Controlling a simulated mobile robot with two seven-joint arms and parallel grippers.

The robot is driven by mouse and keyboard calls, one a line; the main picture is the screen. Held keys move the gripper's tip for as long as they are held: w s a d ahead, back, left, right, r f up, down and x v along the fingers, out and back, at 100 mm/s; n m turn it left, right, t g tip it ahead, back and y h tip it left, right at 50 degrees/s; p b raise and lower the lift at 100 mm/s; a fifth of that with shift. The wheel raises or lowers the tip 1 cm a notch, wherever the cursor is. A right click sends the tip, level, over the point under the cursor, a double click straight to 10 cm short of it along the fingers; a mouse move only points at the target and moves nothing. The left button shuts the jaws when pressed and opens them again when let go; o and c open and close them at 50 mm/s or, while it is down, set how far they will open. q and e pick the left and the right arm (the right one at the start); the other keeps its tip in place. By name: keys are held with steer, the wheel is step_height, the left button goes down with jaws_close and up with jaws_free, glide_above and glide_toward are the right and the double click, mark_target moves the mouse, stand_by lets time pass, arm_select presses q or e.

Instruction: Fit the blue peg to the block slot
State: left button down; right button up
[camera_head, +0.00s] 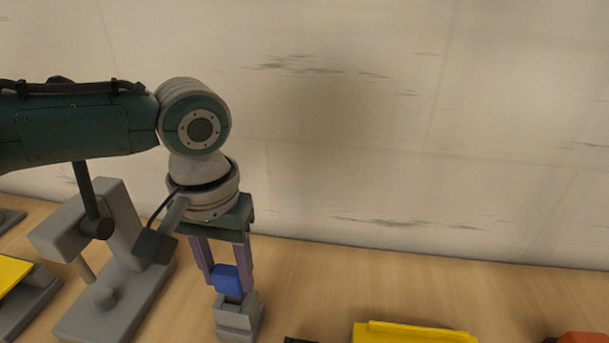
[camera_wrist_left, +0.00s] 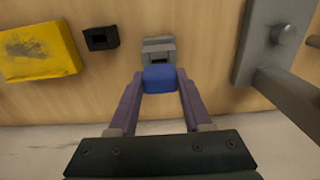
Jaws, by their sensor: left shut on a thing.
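The blue peg (camera_head: 227,280) is between the purple fingers of my left gripper (camera_head: 230,287), which is shut on it and points down. The peg also shows between the fingertips in the left wrist view (camera_wrist_left: 160,80). The small grey block (camera_head: 238,319) stands on the table directly below the peg in the head view. In the left wrist view the block (camera_wrist_left: 158,46) is just beyond the peg, with a dark slot edge partly showing. The peg hides part of the block, and I cannot tell whether they touch. My right gripper is not in view.
A grey fixture with posts (camera_head: 115,295) stands left of my left gripper. A yellow piece (camera_head: 410,333) and a small dark block (camera_wrist_left: 101,38) lie on the other side. An orange piece (camera_head: 582,338) is at the far right. A pale wall (camera_head: 400,150) rises behind the wooden table.

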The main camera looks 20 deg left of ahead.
arm_select(q)
steer(key=shift+f+b, duration=0.5)
steer(key=shift+f, duration=0.4)
steer(key=shift+c, duration=1.3)
jaws_free()
step_height(320, 180, up, 10)
steer(key=shift+p, duration=1.1)
